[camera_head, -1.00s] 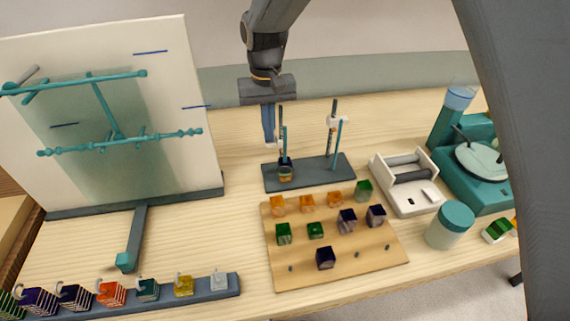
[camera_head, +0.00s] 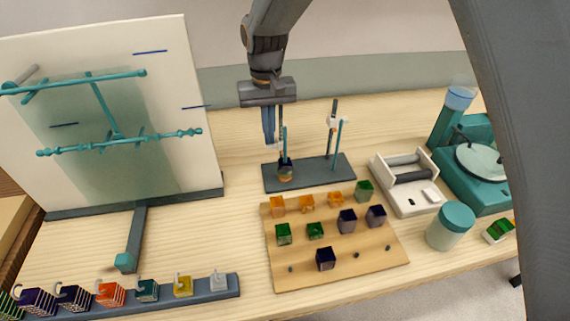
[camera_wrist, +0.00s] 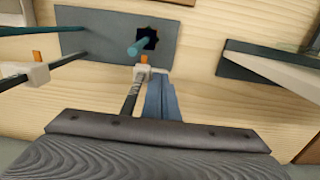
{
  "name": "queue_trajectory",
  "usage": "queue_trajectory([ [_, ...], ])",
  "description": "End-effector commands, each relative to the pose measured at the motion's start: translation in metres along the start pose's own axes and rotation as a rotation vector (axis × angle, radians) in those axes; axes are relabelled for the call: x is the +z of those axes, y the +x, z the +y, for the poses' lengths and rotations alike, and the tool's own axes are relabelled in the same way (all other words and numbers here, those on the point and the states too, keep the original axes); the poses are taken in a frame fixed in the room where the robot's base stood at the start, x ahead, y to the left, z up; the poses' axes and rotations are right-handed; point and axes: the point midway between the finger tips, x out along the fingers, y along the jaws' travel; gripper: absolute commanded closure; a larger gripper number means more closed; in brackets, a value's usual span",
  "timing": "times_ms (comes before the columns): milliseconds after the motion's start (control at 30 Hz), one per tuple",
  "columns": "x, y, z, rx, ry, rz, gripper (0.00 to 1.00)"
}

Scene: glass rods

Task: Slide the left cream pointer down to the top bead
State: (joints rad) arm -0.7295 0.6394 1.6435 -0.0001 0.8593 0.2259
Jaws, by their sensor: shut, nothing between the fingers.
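A dark stand base (camera_head: 320,177) carries two upright rods with thinner teal rods beside them. The left cream pointer (camera_wrist: 141,73) is a small block around the left dark rod (camera_wrist: 131,100), seen in the wrist view. In the head view my fingers partly hide it. My gripper (camera_head: 269,142) is shut and empty, pointing down beside the left rod; its fingertips (camera_wrist: 161,80) appear close beside the pointer in the wrist view. Whether they touch is unclear. A dark, star-edged holder (camera_head: 286,172) stands at the foot of the left rods. I cannot make out the top bead clearly.
The right cream pointer (camera_head: 337,121) sits high on the right rod. A wooden board (camera_head: 340,275) with coloured cubes lies in front. A white tray (camera_head: 405,200) and a teal-lidded jar (camera_head: 450,225) stand right. A white panel (camera_head: 190,90) stands left.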

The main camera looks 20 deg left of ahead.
Motion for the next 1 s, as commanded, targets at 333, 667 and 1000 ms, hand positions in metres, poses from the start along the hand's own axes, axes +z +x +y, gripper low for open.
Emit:
queue_trajectory([
  [333,0.000,-0.027,0.000,0.000,0.000,0.001,1.00],
  [667,0.000,-0.057,0.000,0.000,0.000,0.002,1.00],
  [1000,0.000,-0.086,0.000,0.000,0.000,0.001,1.00],
])
